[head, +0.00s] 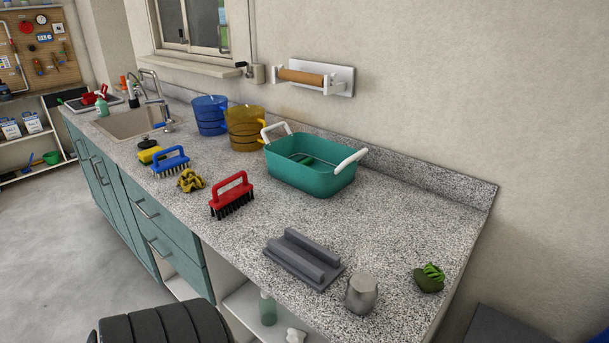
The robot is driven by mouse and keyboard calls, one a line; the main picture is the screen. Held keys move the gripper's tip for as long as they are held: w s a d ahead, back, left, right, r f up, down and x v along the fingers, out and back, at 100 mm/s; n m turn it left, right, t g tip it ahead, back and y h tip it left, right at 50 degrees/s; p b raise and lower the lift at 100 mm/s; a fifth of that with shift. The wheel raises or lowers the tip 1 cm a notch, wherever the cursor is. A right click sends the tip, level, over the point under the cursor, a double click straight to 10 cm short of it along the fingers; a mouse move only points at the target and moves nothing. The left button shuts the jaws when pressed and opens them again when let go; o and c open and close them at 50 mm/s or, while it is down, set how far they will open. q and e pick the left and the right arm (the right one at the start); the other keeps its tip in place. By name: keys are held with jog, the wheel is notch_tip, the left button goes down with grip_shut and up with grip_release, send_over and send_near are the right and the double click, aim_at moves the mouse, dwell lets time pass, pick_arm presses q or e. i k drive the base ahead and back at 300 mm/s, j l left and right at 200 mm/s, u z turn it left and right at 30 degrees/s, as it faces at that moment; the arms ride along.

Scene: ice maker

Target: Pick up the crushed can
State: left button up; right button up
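No object is plainly a crushed can at this size. A dark green crumpled-looking item (429,279) with brighter green on top lies near the right end of the counter. A grey metallic rounded object (362,294) stands at the front edge, left of it. A yellow and black crumpled item (190,181) lies between the brushes. I cannot tell which of these, if any, is the can. Neither of my grippers is in view.
The speckled counter (390,220) also holds a teal basin (310,180), blue and amber buckets, red (232,193) and blue brushes, and a grey ridged block (303,259). A sink is far left. A black ribbed object (165,325) shows at the bottom. Open counter lies right of the basin.

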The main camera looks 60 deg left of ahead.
aim_at(360, 292)
jog(key=u, duration=1.3)
jog(key=l+z, duration=0.15)
jog(key=l, duration=0.4)
